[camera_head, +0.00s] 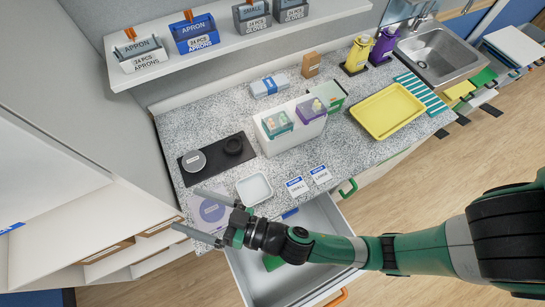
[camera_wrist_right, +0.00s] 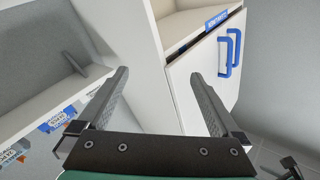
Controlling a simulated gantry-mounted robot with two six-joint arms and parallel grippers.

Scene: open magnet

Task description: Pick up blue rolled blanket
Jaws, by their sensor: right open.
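I cannot make out a blue rolled blanket in either view. My right gripper (camera_head: 186,210) reaches in from the right over the open drawer to the counter's near left corner. Its fingers are spread with nothing between them. In the right wrist view the open fingers (camera_wrist_right: 159,75) point at white cabinetry, with a cabinet door (camera_wrist_right: 205,75) bearing blue handles beyond them. My left gripper does not show in the head view.
A speckled counter (camera_head: 350,150) holds a white bin (camera_head: 290,138), a yellow tray (camera_head: 388,110), a black mat (camera_head: 217,157) and a white dish (camera_head: 254,188). An open drawer (camera_head: 300,280) lies below my right arm. White shelving (camera_head: 110,225) stands at left.

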